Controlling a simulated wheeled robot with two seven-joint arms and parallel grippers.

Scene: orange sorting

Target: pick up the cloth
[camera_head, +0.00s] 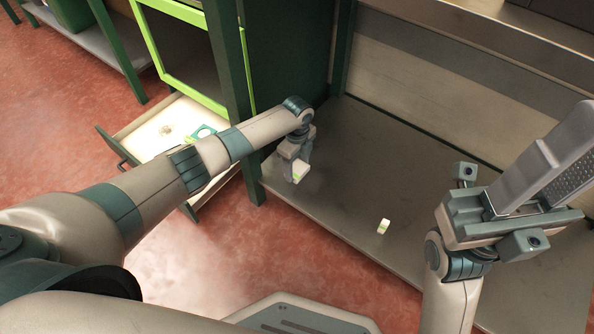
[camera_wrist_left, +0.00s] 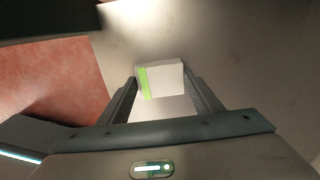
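A small white block-like item with a green stripe (camera_head: 301,171), which looks like the folded cloth, is at the fingertips of my left gripper (camera_head: 297,168), low over the grey shelf. In the left wrist view, the white item (camera_wrist_left: 165,80) sits between the two fingers of the left gripper (camera_wrist_left: 160,92), which seem to touch its sides. Whether it also touches the shelf is unclear. My right gripper (camera_head: 545,165) is raised at the right, pointing up, and its finger gap does not show clearly.
A small white roll-like object (camera_head: 384,226) stands on the grey shelf (camera_head: 345,180), right of the left gripper. A dark green post (camera_head: 240,120) stands close beside the left forearm. An open drawer (camera_head: 150,139) holds a green-and-white item (camera_head: 203,132). Much of the shelf is clear.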

